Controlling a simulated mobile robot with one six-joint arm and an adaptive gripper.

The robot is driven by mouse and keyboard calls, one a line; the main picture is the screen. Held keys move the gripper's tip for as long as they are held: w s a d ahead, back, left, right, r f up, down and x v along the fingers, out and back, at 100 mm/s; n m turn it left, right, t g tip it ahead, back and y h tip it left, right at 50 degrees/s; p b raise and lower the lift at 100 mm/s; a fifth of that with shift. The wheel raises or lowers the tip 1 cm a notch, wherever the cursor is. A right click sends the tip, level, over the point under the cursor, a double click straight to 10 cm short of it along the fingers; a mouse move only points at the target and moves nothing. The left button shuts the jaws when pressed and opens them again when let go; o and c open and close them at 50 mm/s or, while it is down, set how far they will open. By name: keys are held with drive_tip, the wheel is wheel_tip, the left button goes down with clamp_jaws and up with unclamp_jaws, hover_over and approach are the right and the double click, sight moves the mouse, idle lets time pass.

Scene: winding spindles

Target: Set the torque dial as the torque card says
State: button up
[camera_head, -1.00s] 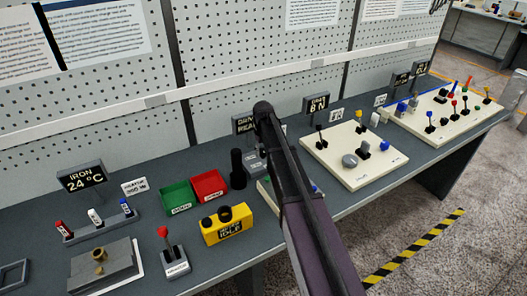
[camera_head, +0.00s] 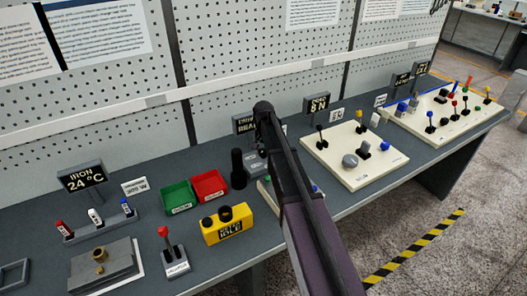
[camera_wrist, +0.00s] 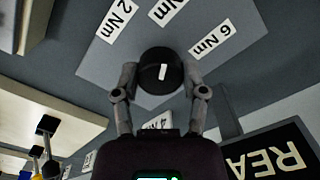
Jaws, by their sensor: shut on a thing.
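The torque dial (camera_wrist: 153,84), a round black knob with a short white mark on its face, is in the upper middle of the wrist view. My gripper (camera_wrist: 160,74) has one finger on each side of it and is shut on it. Around the dial, labels read 2 Nm (camera_wrist: 118,20), 6 Nm (camera_wrist: 211,38) and another in Nm, cut off at the top (camera_wrist: 165,11). A small white card (camera_wrist: 158,122) stands below the dial, mostly hidden by my gripper; I cannot read it surely. In the head view my arm hides the dial.
A dark display (camera_wrist: 272,158) with partly visible lettering stands close at lower right in the wrist view. In the head view a yellow box (camera_head: 226,226), a red bin (camera_head: 209,185) and a cream lever board (camera_head: 340,160) stand on the bench on either side of my arm.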

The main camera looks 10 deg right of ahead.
drive_tip(key=shift+d, duration=0.1)
idle(0.4)
drive_tip(key=o, duration=1.1)
drive_tip(key=shift+o, duration=0.2)
